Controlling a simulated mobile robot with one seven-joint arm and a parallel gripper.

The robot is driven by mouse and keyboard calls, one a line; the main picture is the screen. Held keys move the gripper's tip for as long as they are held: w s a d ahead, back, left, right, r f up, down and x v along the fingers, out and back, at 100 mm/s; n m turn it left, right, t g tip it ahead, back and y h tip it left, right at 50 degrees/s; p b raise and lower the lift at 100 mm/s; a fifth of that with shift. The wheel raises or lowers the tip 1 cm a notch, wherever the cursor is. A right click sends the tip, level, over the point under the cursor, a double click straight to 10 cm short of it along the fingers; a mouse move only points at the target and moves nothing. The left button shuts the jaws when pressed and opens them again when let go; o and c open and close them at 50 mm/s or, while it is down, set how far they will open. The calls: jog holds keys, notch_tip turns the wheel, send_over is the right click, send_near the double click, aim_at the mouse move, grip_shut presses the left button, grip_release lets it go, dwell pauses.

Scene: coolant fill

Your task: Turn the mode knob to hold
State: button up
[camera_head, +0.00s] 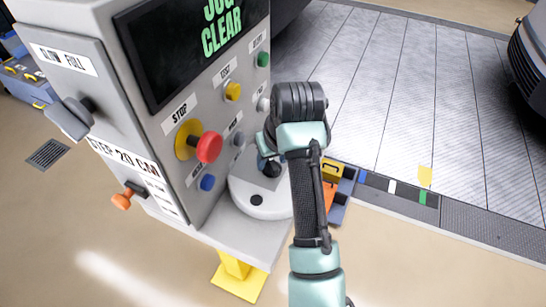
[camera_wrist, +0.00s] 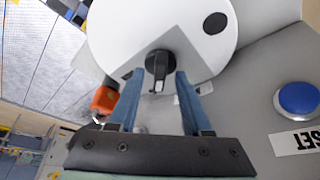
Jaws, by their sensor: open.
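A black knob (camera_head: 270,169) sits on a round white plate (camera_head: 258,198) at the lower right of the console; it looks like the mode knob, but I can read no hold mark. In the wrist view the knob (camera_wrist: 158,66) lies between the two blue fingers of my gripper (camera_wrist: 159,78), with a gap showing on each side. The gripper is open and holds nothing. The plate (camera_wrist: 110,30) also carries a black dot. In the head view my arm hides most of the gripper and part of the plate.
The console has a red stop button (camera_head: 209,147), a blue button (camera_head: 208,182), a yellow button (camera_head: 233,91) and a green button (camera_head: 263,60). A grey lever (camera_head: 68,119) and an orange handle (camera_head: 122,201) stick out left. An orange item (camera_wrist: 104,100) shows beside the left finger.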

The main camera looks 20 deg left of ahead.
grip_shut()
dwell(1.5)
